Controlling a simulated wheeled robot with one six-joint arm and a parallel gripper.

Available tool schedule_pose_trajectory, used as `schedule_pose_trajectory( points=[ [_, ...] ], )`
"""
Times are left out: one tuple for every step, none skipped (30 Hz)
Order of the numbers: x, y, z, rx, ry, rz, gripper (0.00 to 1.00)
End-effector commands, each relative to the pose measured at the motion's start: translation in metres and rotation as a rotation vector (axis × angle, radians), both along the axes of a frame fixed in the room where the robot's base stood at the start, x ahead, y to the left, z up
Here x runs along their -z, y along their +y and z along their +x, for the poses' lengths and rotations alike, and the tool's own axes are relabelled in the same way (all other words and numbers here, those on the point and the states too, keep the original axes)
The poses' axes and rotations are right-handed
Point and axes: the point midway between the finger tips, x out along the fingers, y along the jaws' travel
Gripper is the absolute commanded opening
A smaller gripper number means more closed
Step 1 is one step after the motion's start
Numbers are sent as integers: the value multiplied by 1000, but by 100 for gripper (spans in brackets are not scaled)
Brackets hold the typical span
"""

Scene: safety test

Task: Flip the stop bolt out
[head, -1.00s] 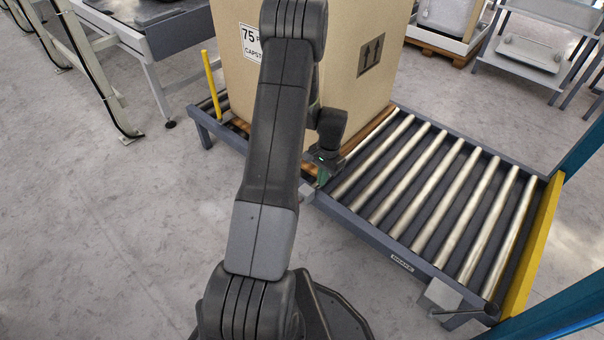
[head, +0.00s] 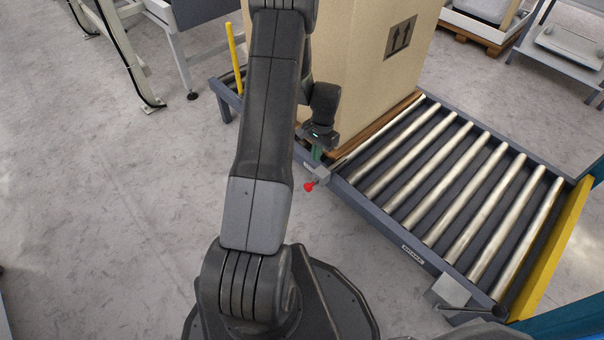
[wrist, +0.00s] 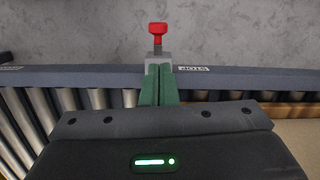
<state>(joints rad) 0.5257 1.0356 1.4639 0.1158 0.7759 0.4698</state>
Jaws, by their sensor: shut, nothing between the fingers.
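The stop bolt shows as a red knob (head: 309,186) on a short stem, sticking out from a grey block (head: 321,174) on the outer side of the conveyor's side rail. In the wrist view the red knob (wrist: 157,30) stands beyond the rail, on the side away from the rollers, and the grey block (wrist: 158,58) is below it. My gripper (head: 316,155) is over the rail at the block. Its green fingers (wrist: 158,84) are together with nothing between them, tips at or just short of the block; I cannot tell whether they touch it.
A large cardboard box (head: 350,70) stands on the conveyor just behind my gripper. Bare rollers (head: 450,180) lie to the right. A lever on a grey box (head: 452,292) is at the rail's near right end. A yellow post (head: 231,55) stands left. The floor at left is clear.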

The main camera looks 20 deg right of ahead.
Motion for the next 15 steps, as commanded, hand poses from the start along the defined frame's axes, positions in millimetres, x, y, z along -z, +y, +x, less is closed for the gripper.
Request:
schedule_pose_trajectory(
  points=[
    [0, 0, 0, 1, 0, 0, 0],
    [0, 0, 0, 1, 0, 0, 0],
    [0, 0, 0, 1, 0, 0, 0],
    [0, 0, 0, 1, 0, 0, 0],
    [0, 0, 0, 1, 0, 0, 0],
    [0, 0, 0, 1, 0, 0, 0],
    [0, 0, 0, 1, 0, 0, 0],
    [0, 0, 0, 1, 0, 0, 0],
    [0, 0, 0, 1, 0, 0, 0],
    [0, 0, 0, 0, 0, 0, 0],
    [1, 0, 0, 0, 0, 0, 0],
    [3, 0, 0, 1, 1, 1, 0],
    [5, 1, -1, 0, 1, 0, 0],
    [8, 1, -1, 0, 2, 1, 0],
    [13, 2, -1, 0, 2, 1, 0]
  ],
)
